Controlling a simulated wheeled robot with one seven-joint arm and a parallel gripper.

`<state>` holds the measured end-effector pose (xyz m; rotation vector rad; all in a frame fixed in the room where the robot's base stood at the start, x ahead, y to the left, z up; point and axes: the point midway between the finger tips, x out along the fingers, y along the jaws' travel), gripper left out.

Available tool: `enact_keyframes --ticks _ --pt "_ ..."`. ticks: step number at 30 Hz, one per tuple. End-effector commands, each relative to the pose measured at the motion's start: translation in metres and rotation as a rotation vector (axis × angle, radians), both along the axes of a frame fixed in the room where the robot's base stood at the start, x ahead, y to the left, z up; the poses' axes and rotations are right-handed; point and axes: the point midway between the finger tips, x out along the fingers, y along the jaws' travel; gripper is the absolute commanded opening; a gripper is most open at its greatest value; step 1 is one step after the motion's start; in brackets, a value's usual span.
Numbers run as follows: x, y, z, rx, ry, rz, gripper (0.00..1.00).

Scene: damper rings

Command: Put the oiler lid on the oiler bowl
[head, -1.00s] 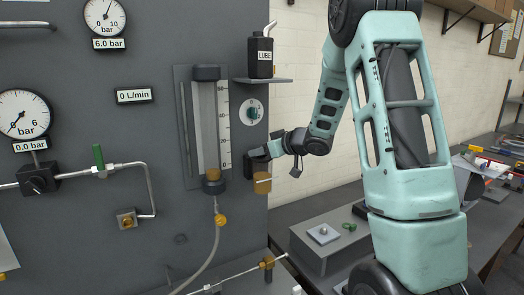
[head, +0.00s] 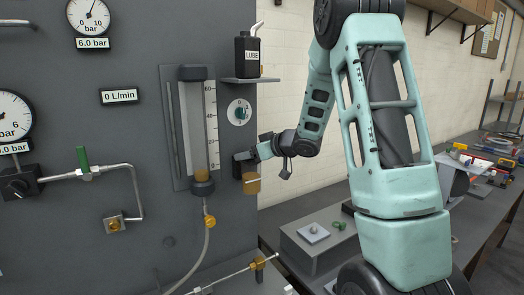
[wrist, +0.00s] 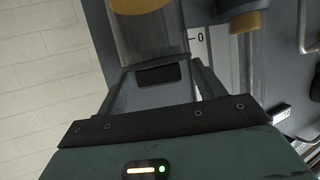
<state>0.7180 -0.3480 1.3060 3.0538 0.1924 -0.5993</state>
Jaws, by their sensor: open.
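The oiler bowl (head: 251,186) is a small clear cup with amber oil, fixed at the right edge of the grey panel. It also shows large in the wrist view (wrist: 150,38), with the amber oil at the top of the picture. My gripper (head: 243,160) is at the bowl's upper end, and its fingers partly hide the rim. In the wrist view my gripper (wrist: 160,72) has its two fingers spread apart, with the bowl's end just beyond them. A dark rounded patch shows between the fingers; I cannot tell whether it is the oiler lid.
A flow tube (head: 198,125) stands left of the bowl. A shelf (head: 250,80) with a black LUBE bottle (head: 247,56) is above my gripper. Below right, a grey box (head: 322,245) holds a plate with a knob (head: 313,233) and a green ring (head: 339,226).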

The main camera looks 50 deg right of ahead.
Motion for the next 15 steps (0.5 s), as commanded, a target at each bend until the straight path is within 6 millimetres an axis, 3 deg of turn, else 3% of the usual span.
enact_keyframes --ticks 5,15 --pt "-0.022 -0.004 0.008 -0.003 -0.004 -0.003 0.69" --pt "-0.095 -0.013 0.039 -0.003 -0.004 -0.004 0.69"
